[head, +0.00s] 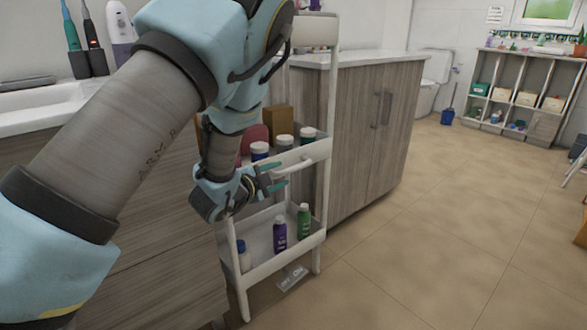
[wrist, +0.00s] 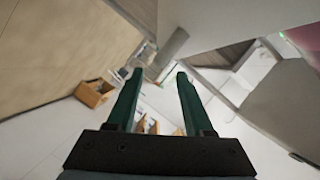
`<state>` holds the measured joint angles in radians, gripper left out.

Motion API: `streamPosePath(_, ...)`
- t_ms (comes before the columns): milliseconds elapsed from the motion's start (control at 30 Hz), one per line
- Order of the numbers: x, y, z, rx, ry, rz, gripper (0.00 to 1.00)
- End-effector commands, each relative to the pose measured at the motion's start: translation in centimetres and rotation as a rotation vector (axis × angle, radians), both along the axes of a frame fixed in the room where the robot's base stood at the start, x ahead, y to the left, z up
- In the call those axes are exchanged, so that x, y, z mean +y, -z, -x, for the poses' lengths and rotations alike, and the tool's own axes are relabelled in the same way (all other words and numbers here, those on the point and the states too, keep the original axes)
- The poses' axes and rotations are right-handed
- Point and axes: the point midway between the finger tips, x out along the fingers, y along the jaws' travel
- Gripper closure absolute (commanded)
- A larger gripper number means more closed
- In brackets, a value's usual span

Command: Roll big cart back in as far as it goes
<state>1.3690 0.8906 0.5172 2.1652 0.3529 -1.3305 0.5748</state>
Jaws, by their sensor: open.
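The big cart (head: 322,150) is a tall white cart with shelves, standing in the gap between two wood-fronted cabinets in the head view. Its front legs stand forward of the right cabinet's front corner. A pale bar-like handle (head: 296,168) is on its front. My gripper (head: 275,181) is open at the front of the cart, close to this handle. In the wrist view my green fingers (wrist: 156,77) are apart with nothing between them. A grey bar end (wrist: 173,44) shows just beyond the tips. I cannot tell whether the fingers touch the cart. My arm hides part of the cart's left side.
Bottles stand on the cart's shelves, including a purple one (head: 280,234) and a green one (head: 304,221). The right cabinet (head: 365,135) stands close beside the cart.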

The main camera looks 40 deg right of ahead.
Motion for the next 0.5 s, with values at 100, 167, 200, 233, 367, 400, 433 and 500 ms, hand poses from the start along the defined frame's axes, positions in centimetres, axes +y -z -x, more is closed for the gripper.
streamPosePath(100, -2.3, 0.6, -0.5, -0.002, 0.002, 0.002, 0.48)
streamPosePath(167, -3.4, 0.8, -0.8, -0.003, 0.003, 0.001, 0.48)
streamPosePath(200, -4.0, 1.0, -1.0, -0.002, 0.003, 0.001, 0.48)
streamPosePath(233, -4.4, 1.1, -1.1, -0.002, 0.001, 0.000, 0.48)
streamPosePath(367, -6.0, 1.4, -1.7, -0.001, 0.000, 0.001, 0.48)
streamPosePath(400, -6.3, 1.5, -1.7, -0.001, 0.000, 0.001, 0.48)
streamPosePath(433, -6.6, 1.5, -1.8, 0.000, -0.001, 0.001, 0.48)
streamPosePath(500, -6.9, 1.6, -1.9, 0.001, -0.001, 0.001, 0.48)
